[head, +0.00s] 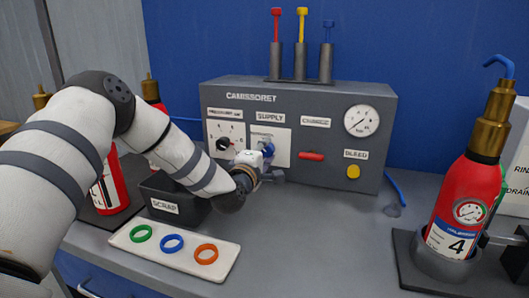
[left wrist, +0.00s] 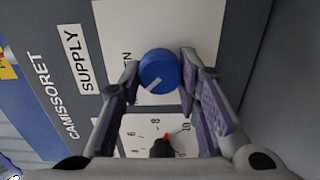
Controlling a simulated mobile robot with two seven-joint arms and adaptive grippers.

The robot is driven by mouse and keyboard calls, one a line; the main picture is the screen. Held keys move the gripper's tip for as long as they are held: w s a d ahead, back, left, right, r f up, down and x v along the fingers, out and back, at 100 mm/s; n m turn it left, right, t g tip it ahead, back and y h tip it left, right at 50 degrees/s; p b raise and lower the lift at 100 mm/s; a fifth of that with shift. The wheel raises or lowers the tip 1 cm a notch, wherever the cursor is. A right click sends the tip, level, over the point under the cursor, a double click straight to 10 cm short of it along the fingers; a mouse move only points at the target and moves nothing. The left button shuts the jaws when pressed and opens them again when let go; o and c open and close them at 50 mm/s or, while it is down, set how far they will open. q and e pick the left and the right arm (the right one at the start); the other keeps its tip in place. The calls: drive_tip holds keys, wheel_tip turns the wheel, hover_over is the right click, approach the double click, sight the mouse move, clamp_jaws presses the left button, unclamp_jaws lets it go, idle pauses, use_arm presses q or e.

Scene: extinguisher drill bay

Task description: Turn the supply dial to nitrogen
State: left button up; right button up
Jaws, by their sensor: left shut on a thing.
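The supply dial is a round blue knob (head: 268,148) on a white plate under the SUPPLY label (head: 270,117) of the grey panel. In the left wrist view the dial (left wrist: 158,69) sits between my fingertips, and its white pointer line slants to the picture's lower left. My left gripper (left wrist: 160,78) is shut on the dial; it also shows in the head view (head: 264,155), in front of the panel. Small lettering beside the dial is partly hidden by a finger and too small to read. My right gripper is in neither view.
A regulator gauge with a black knob (head: 223,144) is left of the dial. A red handle (head: 311,156), yellow bleed button (head: 353,171) and gauge (head: 361,120) are to its right. A scrap bin (head: 168,207) and ring tray (head: 220,263) stand below; a red extinguisher (head: 462,190) stands right.

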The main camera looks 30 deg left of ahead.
use_arm(q)
drive_tip(key=o, duration=1.1)
drive_tip(key=shift+o, duration=0.2)
drive_tip(key=v, duration=1.2)
